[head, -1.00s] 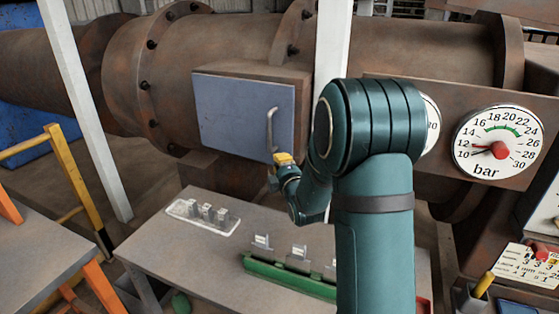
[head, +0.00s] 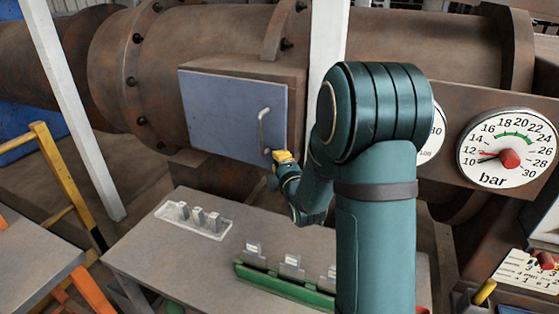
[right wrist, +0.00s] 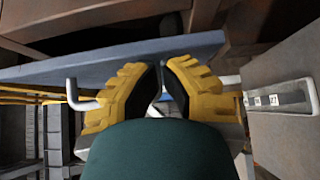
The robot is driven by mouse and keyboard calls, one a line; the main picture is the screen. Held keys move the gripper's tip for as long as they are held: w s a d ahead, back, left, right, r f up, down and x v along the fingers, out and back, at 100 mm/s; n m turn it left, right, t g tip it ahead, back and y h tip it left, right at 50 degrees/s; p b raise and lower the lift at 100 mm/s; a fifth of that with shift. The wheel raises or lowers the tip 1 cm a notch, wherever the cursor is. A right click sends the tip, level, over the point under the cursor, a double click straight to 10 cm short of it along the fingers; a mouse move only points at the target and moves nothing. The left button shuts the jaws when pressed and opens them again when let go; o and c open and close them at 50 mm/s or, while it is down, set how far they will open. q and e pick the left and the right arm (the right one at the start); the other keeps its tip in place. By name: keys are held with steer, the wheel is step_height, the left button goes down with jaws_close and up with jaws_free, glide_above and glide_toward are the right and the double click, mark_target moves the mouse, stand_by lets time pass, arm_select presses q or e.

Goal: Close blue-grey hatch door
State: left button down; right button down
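The blue-grey hatch door (head: 232,115) lies at the front of a brown box on the big pipe, flush or almost so; I cannot tell if a gap is left. Its pale bar handle (head: 263,130) stands near the right edge. My right gripper (head: 283,156) is at the handle's lower end. In the right wrist view the door (right wrist: 130,57) shows nearly edge-on, with part of the handle (right wrist: 75,97) at the left. The yellow fingers (right wrist: 161,75) are almost together in front of the handle; no grasp on it shows. My left gripper is out of view.
A grey table (head: 180,255) stands below the door with a clear tray (head: 193,220) of metal blocks and a green rack (head: 285,285). A white post (head: 326,55) rises right of the door. A pressure gauge (head: 508,147) is at the right. Yellow railing (head: 60,175) stands left.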

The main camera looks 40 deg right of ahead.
steer(key=d, duration=0.1)
steer(key=w+d+b, duration=0.1)
steer(key=d, duration=0.2)
steer(key=shift+w+d+r+b, duration=0.15)
steer(key=shift+w+b, duration=0.1)
steer(key=shift+b, duration=0.15)
